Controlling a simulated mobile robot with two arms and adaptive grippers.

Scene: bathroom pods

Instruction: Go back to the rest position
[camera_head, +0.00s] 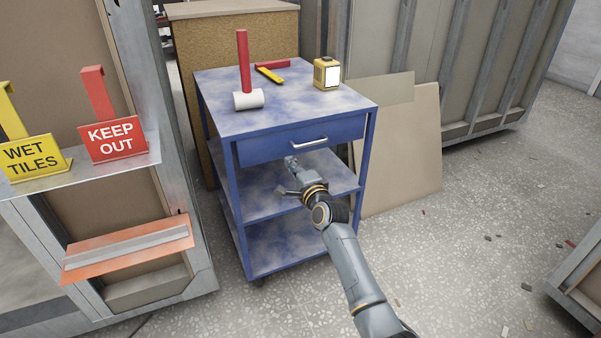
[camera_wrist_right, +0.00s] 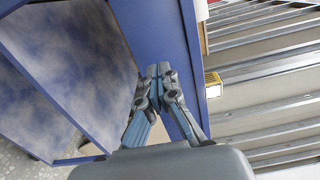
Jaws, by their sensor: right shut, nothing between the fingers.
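My right gripper (camera_head: 291,172) is in front of the blue trolley (camera_head: 220,125), just below the handle (camera_head: 308,143) of its drawer (camera_head: 285,143). The drawer looks shut. In the right wrist view my right gripper (camera_wrist_right: 160,72) has its fingers together with nothing between them, close to the blue drawer front. I cannot tell whether the fingertips touch the trolley. My right arm reaches in from the lower right of the head view. My left gripper is not in view.
On the trolley top are a red-handled mallet (camera_head: 243,65), a red and yellow tool (camera_head: 270,73) and a yellow box (camera_head: 327,73). At left, a metal shelf (camera_head: 85,178) holds "WET TILES" (camera_head: 33,157) and "KEEP OUT" (camera_head: 112,138) signs. Speckled floor (camera_head: 470,230) at right is mostly clear, with small debris.

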